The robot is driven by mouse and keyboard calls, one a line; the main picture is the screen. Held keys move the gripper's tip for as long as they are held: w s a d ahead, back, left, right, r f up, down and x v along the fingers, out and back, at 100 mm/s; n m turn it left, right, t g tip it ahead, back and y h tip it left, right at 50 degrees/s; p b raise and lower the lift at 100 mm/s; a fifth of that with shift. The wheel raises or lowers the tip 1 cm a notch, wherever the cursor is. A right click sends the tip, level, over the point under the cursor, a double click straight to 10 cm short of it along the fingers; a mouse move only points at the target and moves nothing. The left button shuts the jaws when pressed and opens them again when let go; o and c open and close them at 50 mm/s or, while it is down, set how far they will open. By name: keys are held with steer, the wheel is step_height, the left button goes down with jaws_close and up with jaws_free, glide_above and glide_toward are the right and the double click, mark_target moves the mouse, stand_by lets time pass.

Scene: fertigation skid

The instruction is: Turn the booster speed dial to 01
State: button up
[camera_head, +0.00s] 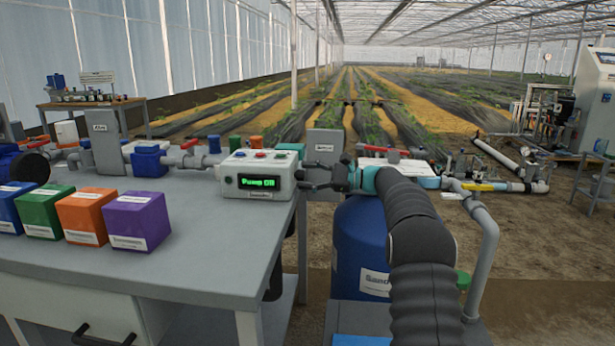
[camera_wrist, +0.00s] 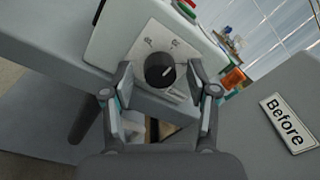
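The booster speed dial (camera_wrist: 160,71) is a round black knob on a pale plate (camera_wrist: 142,48) on the side of a white control box (camera_head: 258,182). A light pointer line on the knob points toward the upper right in the wrist view. The small marks on the plate are too blurred to read. My gripper (camera_head: 309,177) is at the right side of the box, facing the dial. Its two fingers are apart, one on each side of the knob in the wrist view, with visible gaps to it. The dial itself is hidden in the head view.
The box has a green display reading "Pump ON" and buttons on top. It stands at the right end of a grey bench (camera_head: 180,268), with coloured cartons (camera_head: 137,220) to the left. A grey panel labelled "Before" (camera_wrist: 288,122) and a blue drum (camera_head: 360,250) are close by.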

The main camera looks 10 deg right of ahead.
jaws_close()
steer(key=shift+f+n+b, duration=0.1)
steer(key=shift+n+b, duration=0.25)
steer(key=shift+n, duration=0.15)
steer(key=n+b, duration=0.6)
steer(key=n, duration=0.5)
steer(key=shift+y, duration=0.3)
steer(key=shift+n, duration=0.3)
steer(key=shift+o, duration=0.5)
jaws_free()
